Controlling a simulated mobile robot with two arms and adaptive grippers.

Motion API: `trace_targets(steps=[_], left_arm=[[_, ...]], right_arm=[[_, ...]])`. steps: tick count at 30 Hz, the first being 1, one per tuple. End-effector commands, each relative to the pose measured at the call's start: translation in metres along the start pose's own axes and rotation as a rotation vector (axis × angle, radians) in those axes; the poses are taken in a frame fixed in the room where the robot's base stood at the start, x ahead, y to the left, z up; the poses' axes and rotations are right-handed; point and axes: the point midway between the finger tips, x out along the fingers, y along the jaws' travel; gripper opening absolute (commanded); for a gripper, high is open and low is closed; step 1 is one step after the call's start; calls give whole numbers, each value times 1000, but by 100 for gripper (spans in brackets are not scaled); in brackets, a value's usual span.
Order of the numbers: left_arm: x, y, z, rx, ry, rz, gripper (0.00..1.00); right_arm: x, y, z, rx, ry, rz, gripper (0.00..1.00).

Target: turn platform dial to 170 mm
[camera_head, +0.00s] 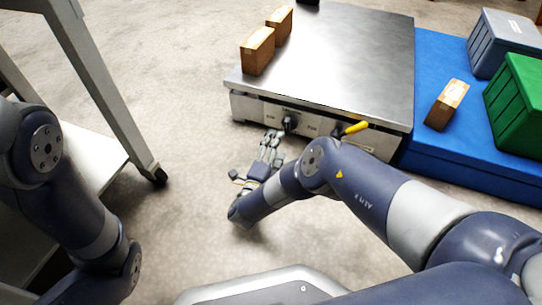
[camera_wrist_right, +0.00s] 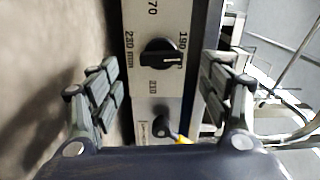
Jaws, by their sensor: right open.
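The platform dial (camera_head: 290,122) is a black knob on the front panel of the steel-topped machine (camera_head: 345,60). In the right wrist view the dial (camera_wrist_right: 162,52) has a raised grip bar lying roughly across the picture. Printed marks around it read 230 mm at left, 190 at upper right and 210 below; a mark ending in 70 is cut off at the top. My right gripper (camera_head: 272,143) is open in front of the dial. In the wrist view its fingers (camera_wrist_right: 160,72) stand apart on either side of the dial, with no contact visible. My left gripper is out of view.
A yellow lever (camera_head: 354,128) sticks out right of the dial. Brown boxes (camera_head: 258,50) stand on the machine's left edge. A blue platform (camera_head: 435,120) at right carries a small box (camera_head: 447,104) and grey and green crates (camera_head: 518,105). A table leg (camera_head: 110,90) stands at left.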

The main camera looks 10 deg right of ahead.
Motion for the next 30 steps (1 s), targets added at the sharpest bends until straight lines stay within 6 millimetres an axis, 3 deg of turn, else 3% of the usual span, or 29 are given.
trace_targets(steps=[3, 9, 30], left_arm=[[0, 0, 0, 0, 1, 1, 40], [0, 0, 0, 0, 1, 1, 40], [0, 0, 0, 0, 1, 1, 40]], right_arm=[[-22, 1, 0, 0, -2, 3, 72], [-40, 0, 0, 1, 0, 1, 72], [-43, 0, 0, 0, 0, 1, 72]])
